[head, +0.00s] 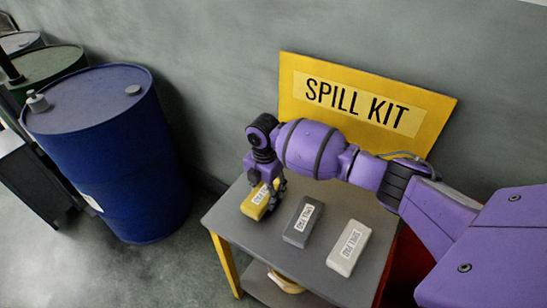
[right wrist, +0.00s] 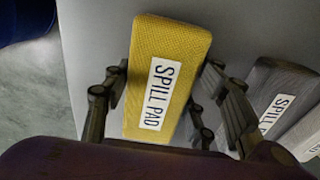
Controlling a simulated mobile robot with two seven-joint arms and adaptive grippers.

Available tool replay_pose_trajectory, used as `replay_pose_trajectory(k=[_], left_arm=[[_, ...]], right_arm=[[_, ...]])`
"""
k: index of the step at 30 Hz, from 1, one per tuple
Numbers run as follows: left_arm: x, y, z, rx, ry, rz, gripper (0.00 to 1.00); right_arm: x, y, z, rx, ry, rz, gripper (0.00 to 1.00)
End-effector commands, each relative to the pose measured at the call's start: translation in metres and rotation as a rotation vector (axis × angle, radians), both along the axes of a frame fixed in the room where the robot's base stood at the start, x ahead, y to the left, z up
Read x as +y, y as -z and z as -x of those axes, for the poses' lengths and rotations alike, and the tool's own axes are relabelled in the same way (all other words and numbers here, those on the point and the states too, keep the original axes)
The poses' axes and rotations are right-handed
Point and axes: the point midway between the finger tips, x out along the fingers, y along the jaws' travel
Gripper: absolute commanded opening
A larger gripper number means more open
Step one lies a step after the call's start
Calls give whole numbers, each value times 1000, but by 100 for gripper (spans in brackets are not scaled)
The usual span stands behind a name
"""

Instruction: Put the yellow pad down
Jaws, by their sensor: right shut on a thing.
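The yellow pad (head: 256,204) is at the left end of the small grey table (head: 232,236), under my right gripper (head: 266,190). In the right wrist view the yellow pad (right wrist: 170,58) lies between the two fingers of my right gripper (right wrist: 163,95), its "SPILL PAD" label facing the camera. The gripper is shut on it. The pad is at or just above the tabletop; I cannot tell whether it touches. My left gripper is not in view.
A dark grey pad (head: 303,222) and a light grey pad (head: 349,247) lie to the right on the same table. A yellow "SPILL KIT" sign (head: 448,118) stands behind. A blue drum (head: 118,165) stands on the floor to the left.

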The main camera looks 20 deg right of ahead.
Motion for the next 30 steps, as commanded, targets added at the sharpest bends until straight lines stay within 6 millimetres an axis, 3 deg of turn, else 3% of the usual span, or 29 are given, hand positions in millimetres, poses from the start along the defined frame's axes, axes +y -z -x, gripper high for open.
replay_pose_trajectory(k=[17,18,22,30], left_arm=[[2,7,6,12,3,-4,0],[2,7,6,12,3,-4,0],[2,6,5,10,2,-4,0],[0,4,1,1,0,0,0]], right_arm=[[0,14,0,0,0,0,11],[0,15,1,1,0,1,56],[0,17,2,5,0,2,71],[0,16,3,8,0,3,71]])
